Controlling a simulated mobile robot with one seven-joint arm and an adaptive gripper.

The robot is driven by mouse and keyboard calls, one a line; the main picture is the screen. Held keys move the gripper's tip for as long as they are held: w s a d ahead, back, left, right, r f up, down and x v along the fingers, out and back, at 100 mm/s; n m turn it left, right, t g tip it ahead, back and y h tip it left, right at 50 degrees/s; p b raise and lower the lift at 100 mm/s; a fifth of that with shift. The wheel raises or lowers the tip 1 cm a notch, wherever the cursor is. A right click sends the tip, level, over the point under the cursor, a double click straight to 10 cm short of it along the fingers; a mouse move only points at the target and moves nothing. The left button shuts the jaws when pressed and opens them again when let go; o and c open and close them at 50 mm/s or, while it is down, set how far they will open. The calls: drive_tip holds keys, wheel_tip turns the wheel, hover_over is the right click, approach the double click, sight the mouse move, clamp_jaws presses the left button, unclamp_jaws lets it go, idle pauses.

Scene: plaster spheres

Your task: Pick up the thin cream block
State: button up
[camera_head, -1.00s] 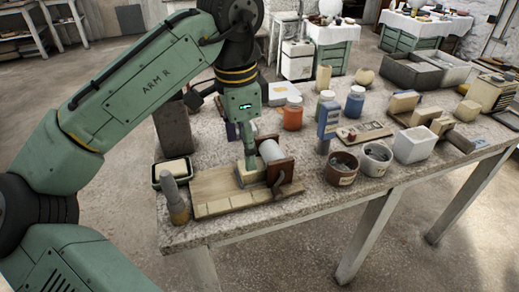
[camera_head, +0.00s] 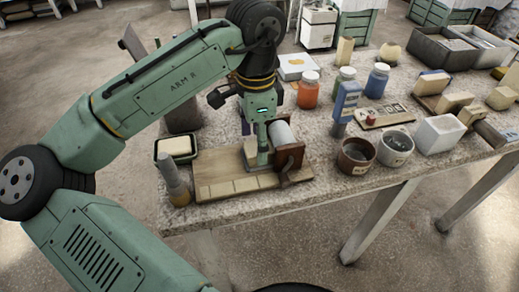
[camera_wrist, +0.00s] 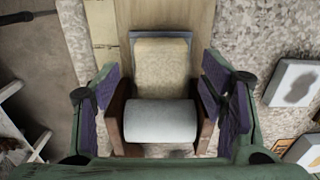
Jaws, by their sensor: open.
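A thin cream block (camera_wrist: 161,65) with a rough face lies between my open fingers in the wrist view, just beyond a white cylinder (camera_wrist: 160,122). In the head view a cream surface (camera_head: 250,152) shows beside my gripper (camera_head: 263,150), partly hidden by it. My gripper (camera_wrist: 165,105) is open, its purple-padded fingers on either side of the cylinder and its brown wooden side pieces. The fingers are low over the wooden board (camera_head: 212,168). Whether they touch the block cannot be told.
A cream block sits in a dark dish (camera_head: 175,146) at left, behind a grey-topped tool (camera_head: 174,183). Two pots (camera_head: 356,155), a white tub (camera_head: 438,135) and several cream blocks (camera_head: 455,103) lie farther right.

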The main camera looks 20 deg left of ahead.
drive_tip(key=shift+f, duration=1.4)
drive_tip(key=shift+c, duration=0.4)
drive_tip(key=c, duration=1.4)
